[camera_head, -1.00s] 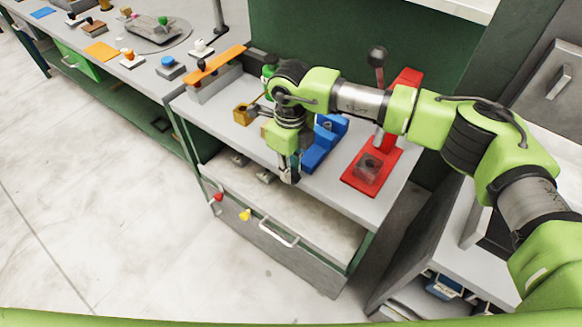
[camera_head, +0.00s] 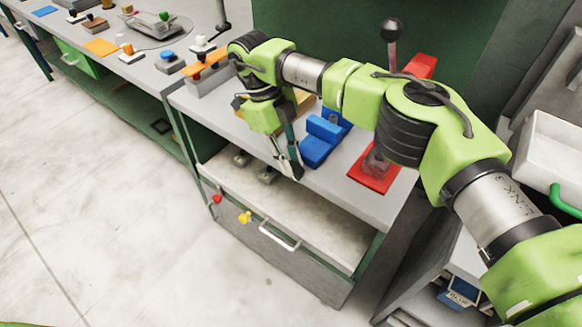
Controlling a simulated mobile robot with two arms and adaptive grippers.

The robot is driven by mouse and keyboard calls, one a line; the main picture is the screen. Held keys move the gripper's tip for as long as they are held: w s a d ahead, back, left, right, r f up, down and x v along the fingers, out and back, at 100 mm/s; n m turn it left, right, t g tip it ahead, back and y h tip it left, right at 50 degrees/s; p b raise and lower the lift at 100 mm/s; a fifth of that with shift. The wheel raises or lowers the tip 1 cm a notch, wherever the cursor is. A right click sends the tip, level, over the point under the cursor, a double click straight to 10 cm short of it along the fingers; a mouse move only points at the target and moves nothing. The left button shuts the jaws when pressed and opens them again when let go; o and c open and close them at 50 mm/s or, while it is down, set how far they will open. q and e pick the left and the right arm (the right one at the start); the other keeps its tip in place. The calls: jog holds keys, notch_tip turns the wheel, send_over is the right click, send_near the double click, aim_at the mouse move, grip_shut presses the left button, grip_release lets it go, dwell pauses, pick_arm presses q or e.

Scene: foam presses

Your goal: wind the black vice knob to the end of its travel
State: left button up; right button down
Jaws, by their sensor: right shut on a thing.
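The blue vice (camera_head: 322,138) sits near the front edge of the grey bench top. My right gripper (camera_head: 291,172) reaches down at a slant beside the front left of the vice, at the bench edge. Its fingers are shut on the black vice knob, which is mostly hidden by the fingers. My left gripper is not in view.
A red press (camera_head: 372,172) with a black ball lever (camera_head: 391,30) stands right of the vice, partly behind my right arm. An orange bar (camera_head: 206,66) lies at the left end. A drawer with a handle (camera_head: 279,238) is below.

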dwell(0.3)
jog(key=c, duration=2.2)
grip_release()
jog(key=shift+v, duration=3.7)
jog(key=shift+w+a+f, duration=0.1)
jog(key=shift+a, duration=0.05)
